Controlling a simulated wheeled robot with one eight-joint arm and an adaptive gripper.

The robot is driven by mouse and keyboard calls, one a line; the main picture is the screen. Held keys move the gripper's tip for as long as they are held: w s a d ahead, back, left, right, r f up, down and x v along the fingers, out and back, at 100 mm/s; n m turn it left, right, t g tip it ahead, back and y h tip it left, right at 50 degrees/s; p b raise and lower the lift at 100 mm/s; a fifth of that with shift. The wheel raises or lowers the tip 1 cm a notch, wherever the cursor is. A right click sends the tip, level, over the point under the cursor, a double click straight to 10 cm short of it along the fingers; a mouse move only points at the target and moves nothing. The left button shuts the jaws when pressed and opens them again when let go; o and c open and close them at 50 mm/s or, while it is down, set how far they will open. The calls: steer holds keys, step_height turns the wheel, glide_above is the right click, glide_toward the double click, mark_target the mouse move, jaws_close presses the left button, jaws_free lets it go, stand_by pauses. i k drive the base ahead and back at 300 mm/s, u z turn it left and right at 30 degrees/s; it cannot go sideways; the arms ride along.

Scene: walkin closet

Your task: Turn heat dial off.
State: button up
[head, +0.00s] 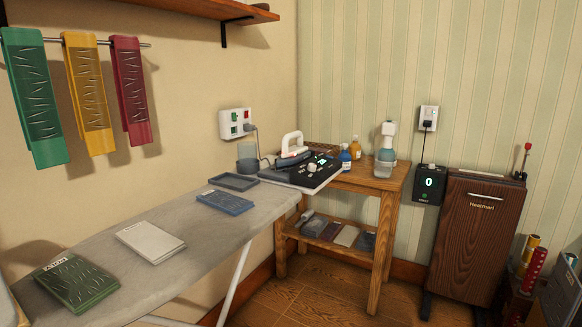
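A black ironing station (323,172) with small knobs or buttons and a green light sits on the wooden side table at the end of the ironing board. A white-handled iron (293,146) rests on its left part. The controls are too small for me to tell which is the heat dial or how it is set. A black box (429,185) with a lit display that seems to read "0" is on the wall to the right. My gripper is not in the head view.
The ironing board (195,250) stands at front left with folded cloths and a dark tray (234,181). The wooden table (375,178) also holds bottles. A brown "Heatmart" cabinet (475,240) stands at right. Some wooden floor (335,290) is clear in front.

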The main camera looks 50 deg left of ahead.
mark_target(312, 166)
steer(key=u, duration=1.5)
steer(key=i, duration=1)
steer(key=z, duration=0.05)
